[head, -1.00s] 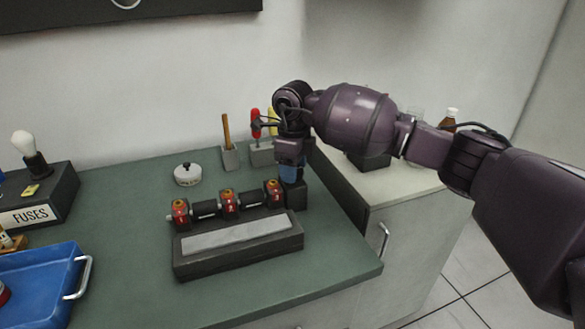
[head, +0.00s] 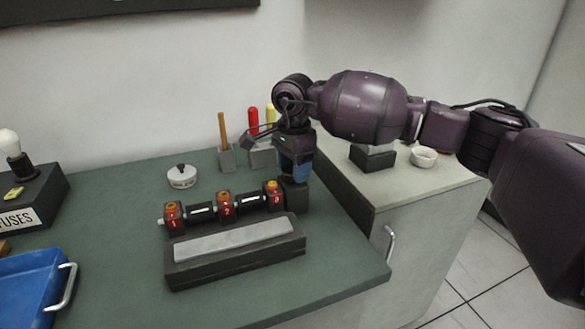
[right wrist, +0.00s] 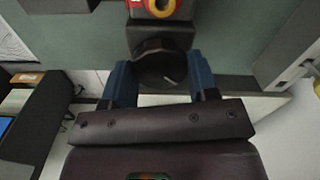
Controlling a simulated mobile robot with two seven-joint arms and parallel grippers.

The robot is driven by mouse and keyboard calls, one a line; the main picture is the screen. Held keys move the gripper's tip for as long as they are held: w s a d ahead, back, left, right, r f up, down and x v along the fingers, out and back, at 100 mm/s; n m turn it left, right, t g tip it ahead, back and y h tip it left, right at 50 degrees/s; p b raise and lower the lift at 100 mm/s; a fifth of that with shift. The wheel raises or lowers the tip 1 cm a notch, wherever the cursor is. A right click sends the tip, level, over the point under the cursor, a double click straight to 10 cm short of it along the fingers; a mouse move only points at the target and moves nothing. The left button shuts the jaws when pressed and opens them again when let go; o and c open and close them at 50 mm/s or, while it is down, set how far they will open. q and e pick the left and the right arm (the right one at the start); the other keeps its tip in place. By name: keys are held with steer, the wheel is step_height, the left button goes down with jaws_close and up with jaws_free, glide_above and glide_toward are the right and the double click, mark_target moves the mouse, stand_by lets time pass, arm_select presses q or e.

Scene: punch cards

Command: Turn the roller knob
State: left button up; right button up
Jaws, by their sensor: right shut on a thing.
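The roller device (head: 236,258) stands on the green bench, a dark block with a pale grey strip on its sloping front. Behind the strip runs a black roller (head: 201,212) between red blocks marked 1, 2 and 3. At its right end a dark block (head: 294,196) sits below my right gripper (head: 294,172), which points down. In the right wrist view, the round black roller knob (right wrist: 160,68) lies between the blue fingers of my right gripper (right wrist: 161,84), which is shut on it. The head view hides the knob behind the fingers. My left gripper is out of view.
A white round pot (head: 182,178) and holders with tools (head: 227,158) stand behind the device. A blue tray (head: 30,290) and fuse box (head: 30,200) are at left. A white bowl (head: 423,157) stands on the right cabinet. The bench front is clear.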

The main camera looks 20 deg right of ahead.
steer(key=shift+f+n, duration=0.15)
steer(key=shift+n, duration=0.75)
steer(key=n+b, duration=0.1)
steer(key=n, duration=0.2)
steer(key=shift+n+b, duration=0.5)
steer(key=shift+n, duration=0.6)
steer(key=o, duration=0.9)
steer(key=shift+o, duration=0.2)
steer(key=shift+r, duration=0.2)
